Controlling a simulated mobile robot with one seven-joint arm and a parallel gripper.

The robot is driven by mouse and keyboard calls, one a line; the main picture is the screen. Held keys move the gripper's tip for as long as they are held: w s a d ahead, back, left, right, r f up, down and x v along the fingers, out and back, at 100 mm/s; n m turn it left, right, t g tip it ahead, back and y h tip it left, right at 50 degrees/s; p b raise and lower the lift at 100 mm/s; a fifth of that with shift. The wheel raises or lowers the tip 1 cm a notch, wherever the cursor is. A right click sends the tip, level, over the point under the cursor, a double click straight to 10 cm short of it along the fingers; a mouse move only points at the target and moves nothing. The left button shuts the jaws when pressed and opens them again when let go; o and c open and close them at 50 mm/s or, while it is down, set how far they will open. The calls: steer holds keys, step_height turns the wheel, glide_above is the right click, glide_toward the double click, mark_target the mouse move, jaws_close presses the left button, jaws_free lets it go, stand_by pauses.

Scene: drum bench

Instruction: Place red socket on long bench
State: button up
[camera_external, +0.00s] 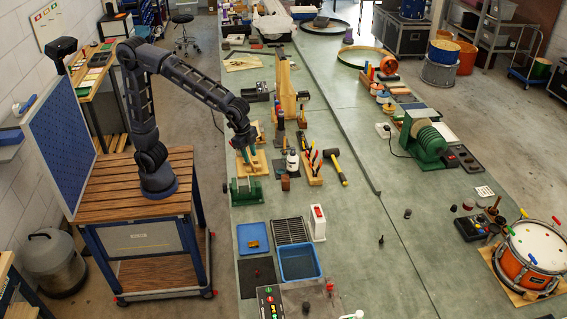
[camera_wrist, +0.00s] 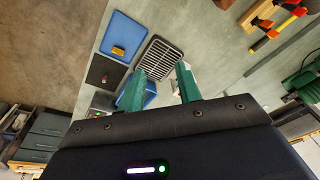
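The long bench (camera_external: 350,220) has a grey-green top and runs from the front to the back of the external view. I cannot pick out the red socket for certain. A small red upright piece (camera_external: 330,286) stands near the front edge, too small to name. My gripper (camera_external: 246,156) hangs over the bench's left side, above the wooden holders and green vise. In the wrist view my gripper's two green fingers (camera_wrist: 161,82) are apart, with nothing visible between them.
A blue tray with a yellow piece (camera_external: 252,238), a black mat (camera_external: 257,276), a wire rack (camera_external: 290,230) and a blue bin (camera_external: 300,263) lie at the front left. A mallet (camera_external: 336,166) lies beside a tool holder. The front middle of the bench is mostly clear.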

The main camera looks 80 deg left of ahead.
steer(key=s+a+r+n, duration=0.25)
steer(key=s+a, duration=0.25)
steer(key=a, duration=0.5)
steer(key=s+a+n+t, duration=0.2)
steer(key=s+a+n, duration=0.3)
steer(key=s+a, duration=1.2)
steer(key=shift+s+a+f+n+t+y, duration=0.25)
steer(key=shift+s+f+n+t+y, duration=0.05)
steer(key=shift+s+n, duration=0.05)
steer(key=shift+o, duration=0.6)
steer(key=shift+s+a+f, duration=0.2)
steer(key=shift+s, duration=0.2)
